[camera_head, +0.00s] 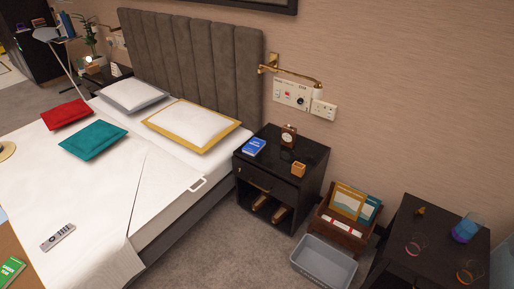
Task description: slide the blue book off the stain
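A small blue book (253,147) lies flat on the top of the black nightstand (310,156) beside the bed, near its left edge. I cannot make out a stain around it; whatever lies beneath the book is hidden. Neither of my grippers is in view.
A small clock (288,136) and an orange-brown cube (298,170) share the nightstand. The bed (150,205) stands to its left. A wooden book crate (342,237), a grey bin (323,262) and a dark side table (436,232) stand to its right. Carpet in front is clear.

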